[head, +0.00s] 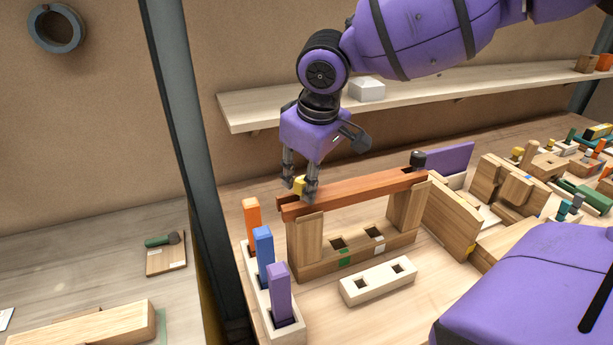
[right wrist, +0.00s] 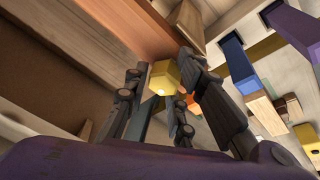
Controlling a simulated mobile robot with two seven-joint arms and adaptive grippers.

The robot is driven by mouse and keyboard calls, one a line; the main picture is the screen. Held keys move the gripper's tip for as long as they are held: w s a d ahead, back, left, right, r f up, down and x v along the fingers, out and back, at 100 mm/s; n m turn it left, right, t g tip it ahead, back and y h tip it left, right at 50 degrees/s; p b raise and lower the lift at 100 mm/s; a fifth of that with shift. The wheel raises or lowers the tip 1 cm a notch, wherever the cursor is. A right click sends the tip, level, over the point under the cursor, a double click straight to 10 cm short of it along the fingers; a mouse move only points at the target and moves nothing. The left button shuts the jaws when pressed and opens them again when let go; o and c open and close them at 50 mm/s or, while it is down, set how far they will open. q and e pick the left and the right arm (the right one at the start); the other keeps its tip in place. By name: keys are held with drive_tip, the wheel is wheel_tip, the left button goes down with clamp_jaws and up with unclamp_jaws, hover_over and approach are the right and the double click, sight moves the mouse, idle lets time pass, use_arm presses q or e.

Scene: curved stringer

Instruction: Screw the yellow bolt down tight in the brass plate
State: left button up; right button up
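The yellow bolt (head: 299,187) is at the left end of a red-brown beam, and its yellow six-sided head also shows in the right wrist view (right wrist: 165,76). My right gripper (head: 300,188) points down over that end, with one finger on each side of the head. In the right wrist view the fingers (right wrist: 164,80) close in on both sides of the head and appear to grip it. The bolt's shank and the brass plate cannot be made out; the fingers and beam hide that spot. My left gripper is not in view.
A holder with orange, blue and purple pegs (head: 279,292) stands front left. A white two-hole block (head: 378,283) lies in front. Wooden parts crowd the right.

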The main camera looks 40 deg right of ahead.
clamp_jaws()
drive_tip(key=shift+f+m, duration=0.1)
drive_tip(key=shift+m, duration=0.5)
drive_tip(key=m, duration=0.2)
drive_tip(key=m+h+b, duration=0.1)
drive_tip(key=m, duration=0.1)
drive_tip(key=m+g+b, duration=0.1)
drive_tip(key=shift+s+a+f+m+h, duration=0.1)
drive_tip(key=shift+s+f+m+h, duration=0.2)
drive_tip(key=shift+m, duration=0.1)
drive_tip(key=shift+m+b, duration=0.35)
drive_tip(key=shift+m, duration=0.05)
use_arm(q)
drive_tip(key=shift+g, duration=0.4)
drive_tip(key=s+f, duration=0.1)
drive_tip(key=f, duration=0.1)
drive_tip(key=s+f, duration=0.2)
use_arm(e)
drive_tip(key=shift+s+r, duration=0.1)
